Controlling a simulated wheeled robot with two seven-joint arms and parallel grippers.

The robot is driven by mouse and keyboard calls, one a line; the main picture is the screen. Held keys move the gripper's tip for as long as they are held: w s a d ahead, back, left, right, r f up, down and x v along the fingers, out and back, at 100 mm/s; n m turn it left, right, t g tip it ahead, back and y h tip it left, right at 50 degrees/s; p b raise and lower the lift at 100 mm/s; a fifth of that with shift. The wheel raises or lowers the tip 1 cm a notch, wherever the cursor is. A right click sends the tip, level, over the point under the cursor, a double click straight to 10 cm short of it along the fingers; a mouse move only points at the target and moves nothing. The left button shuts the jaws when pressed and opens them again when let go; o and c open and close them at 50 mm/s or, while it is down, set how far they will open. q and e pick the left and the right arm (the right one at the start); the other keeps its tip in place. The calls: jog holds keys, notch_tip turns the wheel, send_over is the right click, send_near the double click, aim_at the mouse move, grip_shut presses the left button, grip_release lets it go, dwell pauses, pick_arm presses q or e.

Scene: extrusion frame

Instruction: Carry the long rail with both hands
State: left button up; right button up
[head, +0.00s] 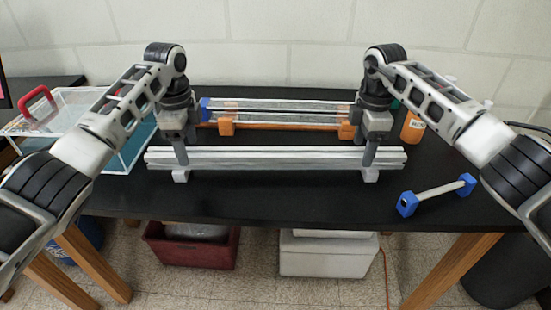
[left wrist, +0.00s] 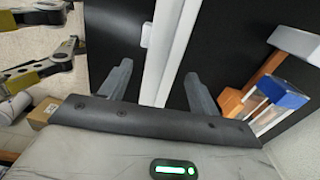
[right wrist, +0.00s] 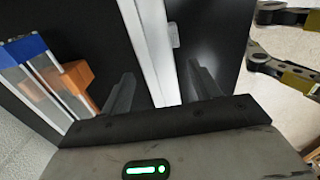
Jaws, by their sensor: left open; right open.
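The long rail (head: 270,158) is a silver extrusion lying level across two small white supports on the black table. My left gripper (head: 181,155) points down near the rail's left end. In the left wrist view its two fingers (left wrist: 157,92) are apart, with the rail (left wrist: 165,45) running between them. My right gripper (head: 368,153) points down near the rail's right end. In the right wrist view its fingers (right wrist: 162,90) are also apart, with the rail (right wrist: 150,45) between them. Neither finger pair visibly closes on the rail.
Behind the rail stands an orange fixture (head: 275,126) with silver extrusions and blue ends. A short bar with blue ends (head: 437,192) lies at the right. A clear bin (head: 130,150) with a red-handled item stands left. An orange bottle (head: 412,128) is back right. The table front is clear.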

aim_at(191, 161)
pick_arm(q)
jog(key=shift+f, duration=2.8)
pick_arm(e)
jog(key=shift+f, duration=2.75)
pick_arm(q)
grip_shut()
pick_arm(e)
grip_shut()
pick_arm(q)
jog(key=shift+r, duration=0.15)
pick_arm(e)
jog(key=shift+r, duration=0.1)
